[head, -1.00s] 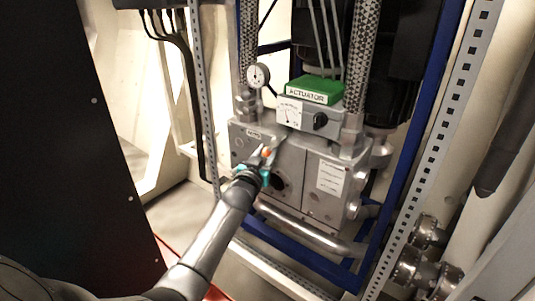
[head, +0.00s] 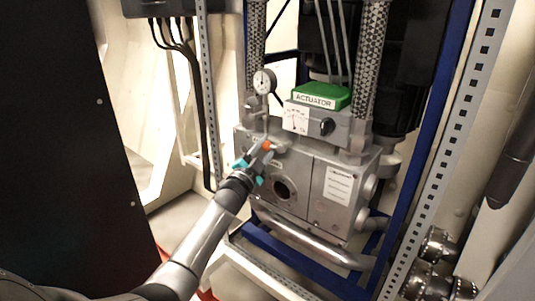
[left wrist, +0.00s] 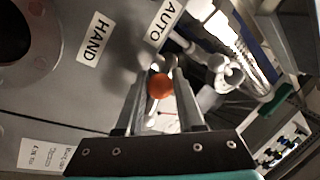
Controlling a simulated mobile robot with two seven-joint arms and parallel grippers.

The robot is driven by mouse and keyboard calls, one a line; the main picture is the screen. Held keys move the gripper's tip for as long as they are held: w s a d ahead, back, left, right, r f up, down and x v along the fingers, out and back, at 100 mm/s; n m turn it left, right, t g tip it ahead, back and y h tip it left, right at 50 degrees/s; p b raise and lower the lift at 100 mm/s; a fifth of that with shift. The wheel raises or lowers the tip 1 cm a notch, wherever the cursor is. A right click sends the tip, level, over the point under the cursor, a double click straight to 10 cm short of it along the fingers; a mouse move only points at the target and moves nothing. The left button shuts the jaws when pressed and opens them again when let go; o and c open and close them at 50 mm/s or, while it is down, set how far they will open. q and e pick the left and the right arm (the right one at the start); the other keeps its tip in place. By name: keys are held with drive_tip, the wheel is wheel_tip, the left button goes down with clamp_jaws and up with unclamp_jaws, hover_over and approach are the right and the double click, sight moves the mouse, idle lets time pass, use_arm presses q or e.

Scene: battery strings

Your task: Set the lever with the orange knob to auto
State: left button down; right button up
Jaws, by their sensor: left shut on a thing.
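The orange knob (head: 266,145) of the lever is on the front of the grey actuator housing. My left gripper (head: 262,152) is shut on it, reaching up from the lower left. In the left wrist view, the orange knob (left wrist: 160,86) sits between the two fingers. The AUTO label (left wrist: 165,22) is just above the knob there, and the HAND label (left wrist: 94,39) is further to the left. The lever lies nearer AUTO than HAND in that view. Most of the lever's shaft is hidden by the gripper. My right gripper is not in view.
The grey housing (head: 315,180) carries a green ACTUATOR block (head: 322,96), a dial gauge (head: 264,81) and braided hoses. A blue frame (head: 432,120) and perforated rails surround it. A dark panel (head: 60,150) stands at the left.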

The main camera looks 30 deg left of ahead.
use_arm(q)
drive_tip(key=shift+r+m+t+h, duration=0.15)
drive_tip(key=shift+r+m+h, duration=0.1)
drive_tip(key=shift+m, duration=0.4)
drive_tip(key=shift+r+m+t+h, duration=0.15)
drive_tip(key=shift+r+m+h, duration=0.1)
drive_tip(key=shift+m, duration=0.4)
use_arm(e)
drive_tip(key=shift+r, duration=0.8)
use_arm(q)
drive_tip(key=c, duration=0.8)
unclamp_jaws()
drive_tip(key=shift+s, duration=0.2)
drive_tip(key=p+v, duration=0.4)
drive_tip(key=v, duration=1)
drive_tip(key=shift+s+f, duration=0.1)
drive_tip(key=shift+s, duration=0.3)
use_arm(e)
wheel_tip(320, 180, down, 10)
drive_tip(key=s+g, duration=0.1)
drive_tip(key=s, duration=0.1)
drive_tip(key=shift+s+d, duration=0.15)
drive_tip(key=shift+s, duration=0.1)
